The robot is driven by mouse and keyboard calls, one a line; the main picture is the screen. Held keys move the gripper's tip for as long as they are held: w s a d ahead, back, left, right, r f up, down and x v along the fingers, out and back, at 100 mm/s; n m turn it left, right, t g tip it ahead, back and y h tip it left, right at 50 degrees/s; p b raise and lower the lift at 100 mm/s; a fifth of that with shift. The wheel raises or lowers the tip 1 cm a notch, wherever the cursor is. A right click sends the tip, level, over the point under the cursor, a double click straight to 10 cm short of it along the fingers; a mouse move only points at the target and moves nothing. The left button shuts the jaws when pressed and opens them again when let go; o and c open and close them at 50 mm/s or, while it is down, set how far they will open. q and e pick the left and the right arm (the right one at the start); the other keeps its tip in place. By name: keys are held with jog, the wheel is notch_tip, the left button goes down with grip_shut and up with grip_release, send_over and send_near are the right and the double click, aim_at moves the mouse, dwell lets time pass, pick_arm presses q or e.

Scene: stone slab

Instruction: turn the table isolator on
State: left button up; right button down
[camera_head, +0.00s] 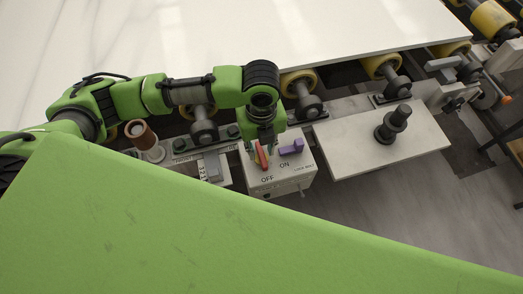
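The table isolator (283,178) is a white box with OFF and ON printed on its top, mounted at the front side of the slab table. A red lever (261,155) stands on the OFF side, and a purple piece (291,147) lies on the ON side. My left gripper (261,150) points down over the box, at the red lever. Its fingers are small and partly hidden, so I cannot tell whether they are closed or touch the lever. My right gripper is not in view.
A white slab (330,30) lies on yellow rollers (381,65) behind the box. A plate with a dark knob (393,123) is to the right. A brown cylinder (141,132) stands at the left. My green body fills the lower left. Grey floor (420,210) is clear at the right.

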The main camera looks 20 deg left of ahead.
pick_arm(q)
jog(key=shift+f, duration=1)
grip_shut()
jog(key=shift+r, duration=0.1)
